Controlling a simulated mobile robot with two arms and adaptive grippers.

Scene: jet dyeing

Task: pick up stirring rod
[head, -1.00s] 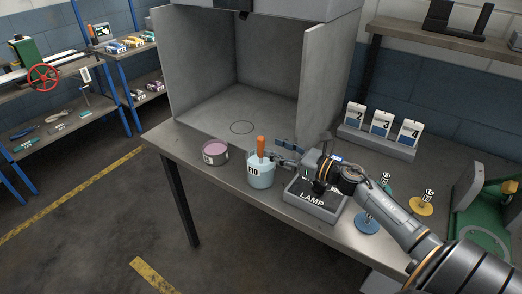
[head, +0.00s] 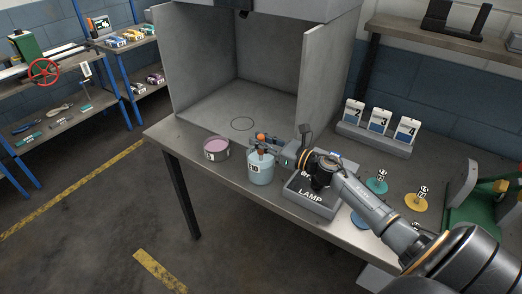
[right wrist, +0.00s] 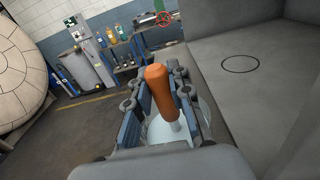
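The stirring rod shows as an orange handle (head: 261,136) standing up out of a light blue labelled beaker (head: 261,172); its lower part is hidden in the beaker. My right gripper (head: 263,142) is at the top of the beaker, with its fingers on either side of the handle. In the right wrist view the orange handle (right wrist: 163,90) rises between the two blue-grey fingers, which look apart. Whether they touch the handle is hard to tell. The beaker (right wrist: 160,131) shows below, between the fingers. My left gripper is not in view.
A pink-filled tub (head: 216,149) stands left of the beaker. Numbered packets (head: 380,122) stand behind, and coloured discs (head: 416,200) lie to the right. The grey booth floor (head: 215,115) is clear.

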